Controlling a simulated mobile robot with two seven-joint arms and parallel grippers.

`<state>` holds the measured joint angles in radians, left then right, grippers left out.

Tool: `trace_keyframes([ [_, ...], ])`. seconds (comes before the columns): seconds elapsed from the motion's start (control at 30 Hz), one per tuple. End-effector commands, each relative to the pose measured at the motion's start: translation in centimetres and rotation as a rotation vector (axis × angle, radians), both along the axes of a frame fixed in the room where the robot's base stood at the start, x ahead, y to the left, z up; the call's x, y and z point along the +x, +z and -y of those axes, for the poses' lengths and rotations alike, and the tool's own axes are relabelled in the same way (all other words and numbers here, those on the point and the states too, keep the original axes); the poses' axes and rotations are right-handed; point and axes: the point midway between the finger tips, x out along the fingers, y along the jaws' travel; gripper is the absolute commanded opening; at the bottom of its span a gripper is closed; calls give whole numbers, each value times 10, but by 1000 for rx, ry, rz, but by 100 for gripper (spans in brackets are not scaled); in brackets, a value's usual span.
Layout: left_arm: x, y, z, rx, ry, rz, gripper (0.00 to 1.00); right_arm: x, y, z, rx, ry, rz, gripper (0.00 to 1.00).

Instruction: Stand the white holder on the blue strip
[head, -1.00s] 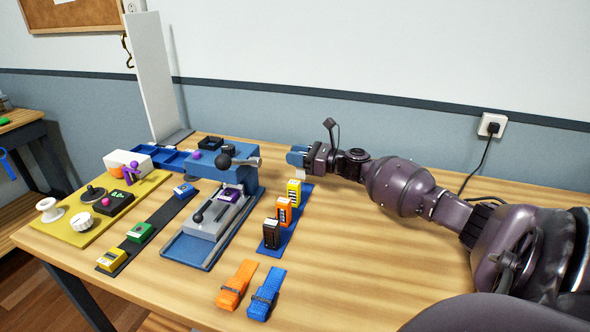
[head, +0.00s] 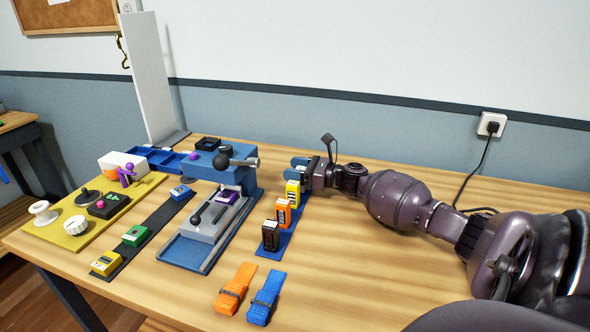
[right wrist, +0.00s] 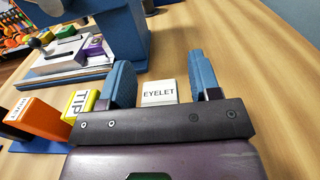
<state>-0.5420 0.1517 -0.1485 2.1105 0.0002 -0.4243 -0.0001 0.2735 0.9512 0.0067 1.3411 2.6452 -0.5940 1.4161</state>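The white holder, marked EYELET (right wrist: 158,92), shows in the right wrist view between the blue fingers of my right gripper (right wrist: 163,78). The fingers are open, with a clear gap on its right side and a narrow one on its left. In the head view my right gripper (head: 300,168) is low at the far end of the blue strip (head: 289,241), just behind the yellow holder (head: 293,194). The white holder is hard to make out there, and its base is hidden, so I cannot tell whether it touches the strip. My left gripper is not in view.
Orange (head: 283,212) and black (head: 271,236) holders stand on the strip in front of the yellow one. A blue press (head: 226,172) is close on the left. Orange (head: 236,287) and blue (head: 265,298) straps lie in front. The table on the right is clear.

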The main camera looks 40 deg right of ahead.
Motion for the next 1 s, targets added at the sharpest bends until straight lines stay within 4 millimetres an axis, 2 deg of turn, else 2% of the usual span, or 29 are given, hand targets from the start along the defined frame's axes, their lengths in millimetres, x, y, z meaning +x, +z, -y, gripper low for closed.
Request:
trace_keyframes([
  [0.23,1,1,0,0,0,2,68,0,3,0,-1,0,0,57],
  [0.33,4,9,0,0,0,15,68,-8,6,4,1,-1,3,57],
  [0.6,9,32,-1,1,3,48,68,-51,10,27,1,-4,6,57],
  [0.8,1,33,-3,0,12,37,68,-83,7,43,0,-2,3,57],
  [1.0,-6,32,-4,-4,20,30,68,-102,5,53,1,-1,2,57],
])
